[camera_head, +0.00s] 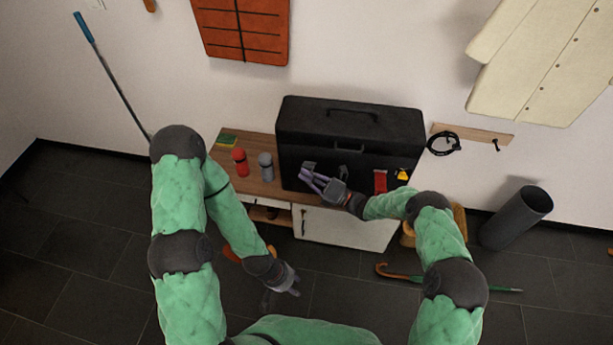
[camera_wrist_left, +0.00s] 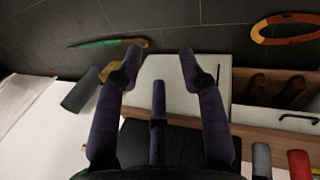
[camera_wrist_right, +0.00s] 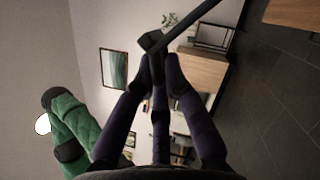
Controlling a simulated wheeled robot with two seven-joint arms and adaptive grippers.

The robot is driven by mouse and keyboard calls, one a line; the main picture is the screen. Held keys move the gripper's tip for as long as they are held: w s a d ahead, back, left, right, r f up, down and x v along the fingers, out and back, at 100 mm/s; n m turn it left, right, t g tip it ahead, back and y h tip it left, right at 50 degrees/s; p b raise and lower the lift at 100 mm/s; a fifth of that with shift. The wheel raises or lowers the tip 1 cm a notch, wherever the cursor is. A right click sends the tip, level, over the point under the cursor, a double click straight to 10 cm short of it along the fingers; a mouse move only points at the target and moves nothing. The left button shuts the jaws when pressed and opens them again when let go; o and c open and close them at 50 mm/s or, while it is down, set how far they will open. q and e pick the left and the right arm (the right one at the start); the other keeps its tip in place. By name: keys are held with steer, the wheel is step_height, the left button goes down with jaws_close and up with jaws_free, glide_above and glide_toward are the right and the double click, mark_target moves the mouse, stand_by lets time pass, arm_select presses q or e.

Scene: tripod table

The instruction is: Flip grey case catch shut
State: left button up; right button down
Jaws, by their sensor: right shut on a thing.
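A large dark case (camera_head: 400,128), almost black here, stands upright on the wooden bench. One handle shows on its upper face and another lower down. My right gripper (camera_head: 309,174) is at the left part of the case's front, by a small grey piece that is probably the catch. In the right wrist view its fingers (camera_wrist_right: 158,62) close together on a dark piece with a bar running up to the right. The fingers hide much of the catch, so I cannot tell its angle. My left gripper (camera_head: 292,284) is low in front of the bench, empty, its fingers (camera_wrist_left: 160,62) spread.
A red bottle (camera_head: 240,163) and a grey bottle (camera_head: 266,166) stand on the bench (camera_head: 262,187) left of the case. A red tag (camera_head: 380,181) and yellow label are on the case's right front. A dark bin (camera_head: 517,217) and an umbrella (camera_head: 400,276) are at the right.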

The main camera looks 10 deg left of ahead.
mark_target(308, 168)
arm_select(q)
steer(key=c, duration=0.5)
steer(key=shift+w+a, duration=0.1)
steer(key=shift+w, duration=0.2)
jaws_close()
steer(key=w+a+r+n+t+y, duration=0.1)
steer(key=w+a+r+n+t, duration=0.5)
steer(key=w+n, duration=0.4)
steer(key=w+a+r+n+t, duration=0.4)
steer(key=w+r+n+t, duration=0.3)
steer(key=w+r+n, duration=0.3)
steer(key=w+d+f+n, duration=0.1)
steer(key=w+d+f, duration=0.1)
steer(key=w+d, duration=0.3)
steer(key=shift+w+r+x, duration=0.2)
steer(key=shift+r+x, duration=0.25)
steer(key=shift+x, duration=1.65)
